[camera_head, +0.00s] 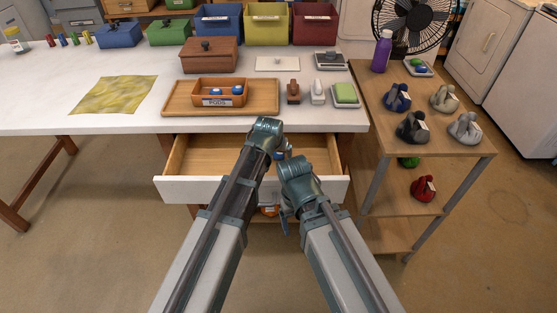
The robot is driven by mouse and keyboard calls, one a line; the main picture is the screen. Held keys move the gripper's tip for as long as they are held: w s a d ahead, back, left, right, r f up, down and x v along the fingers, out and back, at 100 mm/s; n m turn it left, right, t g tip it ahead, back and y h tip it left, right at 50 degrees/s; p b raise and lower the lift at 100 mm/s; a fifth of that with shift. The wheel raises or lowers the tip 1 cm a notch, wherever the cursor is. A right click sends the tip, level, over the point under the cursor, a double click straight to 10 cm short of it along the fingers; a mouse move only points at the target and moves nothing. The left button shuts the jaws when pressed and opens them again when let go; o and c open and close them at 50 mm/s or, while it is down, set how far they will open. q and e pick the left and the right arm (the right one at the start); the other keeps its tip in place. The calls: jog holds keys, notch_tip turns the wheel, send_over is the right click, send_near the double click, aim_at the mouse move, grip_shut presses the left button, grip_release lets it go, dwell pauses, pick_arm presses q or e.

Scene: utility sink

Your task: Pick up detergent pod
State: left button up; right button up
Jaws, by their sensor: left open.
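Two blue detergent pods, one on the left (214,90) and one on the right (238,90), sit in an orange-brown bin (225,101) labelled "PODS". The bin stands on a wooden tray (265,97) on the white worktop. My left gripper (281,155) is open over the pulled-out drawer, in front of the worktop and below the tray. It is small and partly hidden by its own wrist, and it is apart from the pods. My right gripper (286,222) hangs by the drawer front, mostly hidden by its arm, so its jaws are unclear.
The open wooden drawer (205,157) juts out under the worktop (45,108). A shelf cart (455,150) stands at the right. A yellow cloth (115,94) lies left.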

pick_arm(q)
jog(key=b+x, duration=0.1)
jog(key=x, duration=0.1)
jog(key=shift+w+f, duration=0.15)
jog(key=shift+f, duration=0.2)
jog(key=shift+r, duration=0.1)
pick_arm(e)
notch_tip(320, 180, down, 2)
jog(key=shift+f, duration=0.1)
pick_arm(q)
jog(key=c, duration=1.4)
jog(key=shift+r+p, duration=0.55)
jog(key=shift+r, duration=0.15)
notch_tip(320, 180, up, 3)
jog(key=p, duration=0.2)
jog(key=shift+f+p, duration=0.1)
jog(key=shift+p, duration=0.3)
jog(key=s+a, duration=0.1)
jog(key=a, duration=0.5)
jog(key=s+a, duration=0.1)
jog(key=a, duration=0.4)
jog(key=s+a, duration=0.1)
jog(key=a, duration=0.5)
jog(key=shift+s+a+f+b, duration=0.1)
jog(key=shift+a+f+b, duration=0.25)
pick_arm(e)
notch_tip(320, 180, up, 4)
jog(key=shift+f, duration=0.2)
pick_arm(q)
jog(key=shift+r, duration=0.1)
